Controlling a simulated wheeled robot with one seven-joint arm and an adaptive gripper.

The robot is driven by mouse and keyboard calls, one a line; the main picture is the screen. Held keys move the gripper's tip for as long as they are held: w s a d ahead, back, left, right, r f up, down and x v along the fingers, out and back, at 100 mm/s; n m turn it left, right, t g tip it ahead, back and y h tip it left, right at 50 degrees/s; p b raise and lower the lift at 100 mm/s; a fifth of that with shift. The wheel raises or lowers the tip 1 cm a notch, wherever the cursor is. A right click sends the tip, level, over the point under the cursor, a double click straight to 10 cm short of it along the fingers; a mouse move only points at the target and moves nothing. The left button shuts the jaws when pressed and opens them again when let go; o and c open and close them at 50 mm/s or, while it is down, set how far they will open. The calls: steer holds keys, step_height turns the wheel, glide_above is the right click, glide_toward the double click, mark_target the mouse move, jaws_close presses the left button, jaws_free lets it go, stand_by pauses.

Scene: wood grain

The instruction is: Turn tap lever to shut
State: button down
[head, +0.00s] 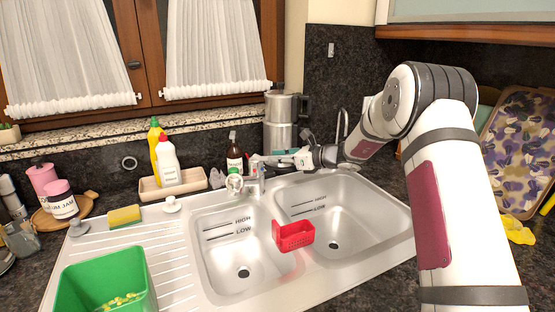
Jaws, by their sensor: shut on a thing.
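The metal tap (261,178) stands at the back rim of the double sink, between the two basins. My gripper (262,160) reaches in from the right at the top of the tap. Its fingers are shut at the tap's top, on what appears to be the tap lever. The lever itself is small and mostly hidden by the fingers, so its angle cannot be told. No running water can be made out.
The steel sink (185,285) has two basins, with a red caddy (293,236) over the divider. A green bin (105,280) stands front left. My arm crosses the right side.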

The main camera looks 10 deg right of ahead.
steer(key=shift+f, duration=0.1)
steer(key=c, duration=1.5)
jaws_free()
steer(key=v, duration=1.2)
steer(key=shift+d, duration=0.1)
